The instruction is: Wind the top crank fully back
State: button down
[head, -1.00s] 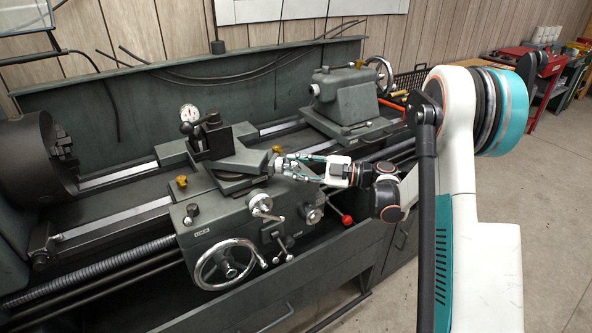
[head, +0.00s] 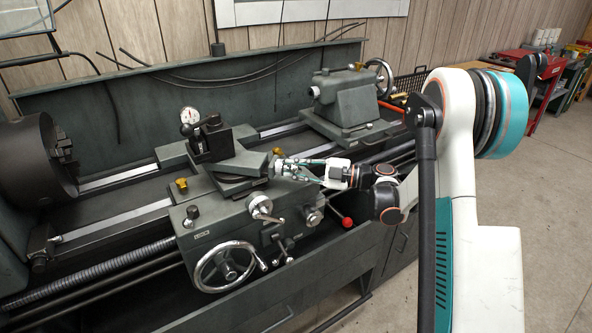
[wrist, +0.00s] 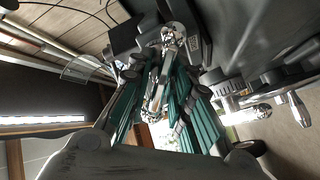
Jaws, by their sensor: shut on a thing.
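The top crank is a small chrome crank at the near right end of the top slide (head: 240,167) on the lathe carriage. In the head view my gripper (head: 280,168) reaches in from the right and its fingers mostly cover the crank. In the wrist view the chrome crank (wrist: 172,35) shows just beyond the fingertips, with a shiny handle running back between the teal fingers. My gripper (wrist: 158,85) is shut on that handle. The crank's exact angle is hard to tell.
The tool post (head: 208,138) stands on the top slide, with a dial gauge (head: 190,115) behind it. Below are the cross-slide crank (head: 262,207), large handwheel (head: 225,264) and red-knobbed lever (head: 347,222). The tailstock (head: 345,97) is behind my arm; the chuck (head: 35,155) is far left.

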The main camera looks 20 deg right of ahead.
jog(key=n, duration=0.3)
jog(key=n+b, duration=0.1)
jog(key=n, duration=0.3)
jog(key=shift+s+f, duration=0.1)
jog(key=shift+f, duration=0.1)
jog(key=n, duration=0.6)
jog(key=shift+f, duration=0.15)
jog(key=n+b, duration=0.1)
jog(key=n, duration=0.5)
jog(key=shift+f+n, duration=0.1)
jog(key=shift+n, duration=0.2)
jog(key=n, duration=0.6)
jog(key=shift+w+d, duration=0.1)
jog(key=shift+w, duration=0.15)
jog(key=c, duration=1.7)
grip_release()
